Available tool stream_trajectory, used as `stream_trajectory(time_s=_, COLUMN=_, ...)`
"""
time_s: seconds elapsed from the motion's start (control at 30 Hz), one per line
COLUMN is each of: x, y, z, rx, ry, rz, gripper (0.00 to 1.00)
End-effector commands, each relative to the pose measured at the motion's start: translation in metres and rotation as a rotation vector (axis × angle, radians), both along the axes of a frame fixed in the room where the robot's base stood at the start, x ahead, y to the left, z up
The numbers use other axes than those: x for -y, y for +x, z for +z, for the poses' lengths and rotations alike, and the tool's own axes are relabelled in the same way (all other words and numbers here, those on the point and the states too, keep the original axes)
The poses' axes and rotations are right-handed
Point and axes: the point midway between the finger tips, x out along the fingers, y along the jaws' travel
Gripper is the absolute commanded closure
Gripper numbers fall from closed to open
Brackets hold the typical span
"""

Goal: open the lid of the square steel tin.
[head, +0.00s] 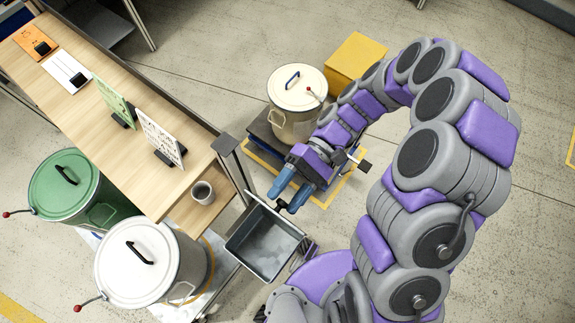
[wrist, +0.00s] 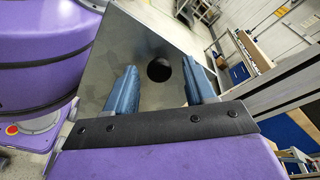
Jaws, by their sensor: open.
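The square steel tin (head: 262,262) is in the lower middle of the head view, and its grey inside shows from above. A dark edge runs along its far side, next to my gripper (head: 283,204). In the wrist view a flat grey steel panel (wrist: 150,35), which looks like the raised lid, fills the middle. A round black knob (wrist: 159,69) on it lies between my two blue fingers. The fingers are apart. I cannot tell whether they touch the panel. The hinge is hidden.
A cream drum (head: 295,122) stands beyond my gripper, with a yellow box (head: 356,55) behind it. A wooden bench (head: 130,130) with a grey cup (head: 203,192) is on the left. White (head: 137,262) and green (head: 65,185) drums stand in front. Open floor lies at the right.

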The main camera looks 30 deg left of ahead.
Motion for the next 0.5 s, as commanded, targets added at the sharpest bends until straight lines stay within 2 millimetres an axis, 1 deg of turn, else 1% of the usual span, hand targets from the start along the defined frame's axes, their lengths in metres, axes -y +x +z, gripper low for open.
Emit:
stream_trajectory(time_s=0.13, x=0.000, y=0.002, z=0.000, rx=0.001, ry=0.000, rz=0.000, gripper=0.45)
stream_trajectory(time_s=0.23, x=0.000, y=0.010, z=0.001, rx=0.003, ry=0.000, rz=-0.001, gripper=0.45)
stream_trajectory(time_s=0.37, x=0.001, y=0.028, z=0.004, rx=0.004, ry=0.000, rz=-0.002, gripper=0.45)
stream_trajectory(time_s=0.5, x=0.003, y=0.051, z=0.008, rx=0.002, ry=-0.002, rz=-0.002, gripper=0.45)
